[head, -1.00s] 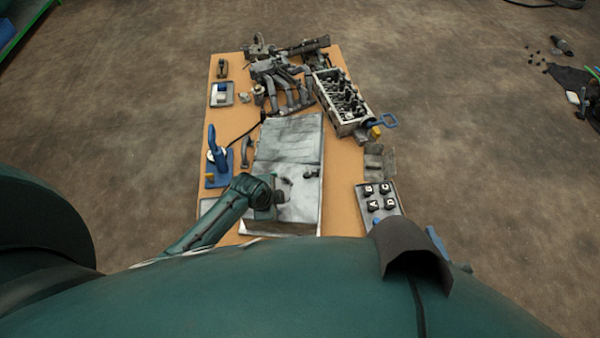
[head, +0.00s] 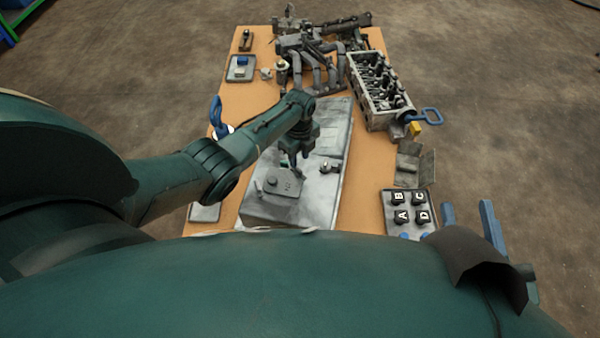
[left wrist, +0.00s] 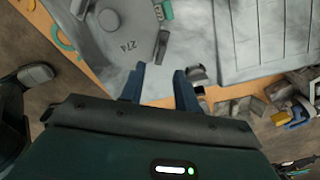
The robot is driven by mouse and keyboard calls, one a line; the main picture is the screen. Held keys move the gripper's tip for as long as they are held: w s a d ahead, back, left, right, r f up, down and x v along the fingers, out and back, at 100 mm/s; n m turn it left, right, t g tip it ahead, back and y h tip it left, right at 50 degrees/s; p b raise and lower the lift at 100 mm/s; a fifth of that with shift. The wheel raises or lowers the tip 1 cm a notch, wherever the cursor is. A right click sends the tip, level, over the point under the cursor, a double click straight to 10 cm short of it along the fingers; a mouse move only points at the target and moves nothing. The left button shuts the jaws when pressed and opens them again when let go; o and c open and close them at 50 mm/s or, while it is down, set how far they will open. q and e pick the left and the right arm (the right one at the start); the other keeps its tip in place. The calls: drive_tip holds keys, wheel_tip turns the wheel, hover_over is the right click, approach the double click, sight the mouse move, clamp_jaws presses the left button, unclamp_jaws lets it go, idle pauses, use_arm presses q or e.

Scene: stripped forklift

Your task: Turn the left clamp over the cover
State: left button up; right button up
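The grey cover (head: 286,187) lies on the pale metal housing (head: 318,200) on the table. In the left wrist view the cover (left wrist: 122,40) is rounded and carries a "274" marking. A dark bar-like clamp (left wrist: 162,46) lies by its edge, and another dark piece (left wrist: 80,9) is at its upper left; I cannot tell which is the left clamp. My left gripper (head: 297,170) reaches down over the cover's far side. Its blue fingers (left wrist: 157,80) are apart and empty, just short of the dark clamp. My right gripper (head: 468,215) is open and empty, right of the table.
A dark fitting (head: 330,166) stands on the housing right of the left gripper. A cylinder head (head: 380,90) and pipes (head: 318,65) occupy the far table. A lettered block tray (head: 409,212) sits at the right edge. A blue-handled tool (head: 217,115) is at left.

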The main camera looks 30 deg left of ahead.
use_arm(q)
wheel_tip(320, 180, down, 5)
drive_tip(key=b, duration=0.2)
drive_tip(key=shift+b, duration=0.35)
drive_tip(key=shift+w+f+b, duration=0.1)
drive_tip(key=shift+f+b, duration=0.2)
drive_tip(key=shift+f, duration=0.25)
use_arm(e)
drive_tip(key=shift+w+a+r+t+y, duration=0.2)
drive_tip(key=shift+w+r+t+y, duration=0.2)
drive_tip(key=shift+r+y, duration=0.2)
use_arm(q)
clamp_jaws()
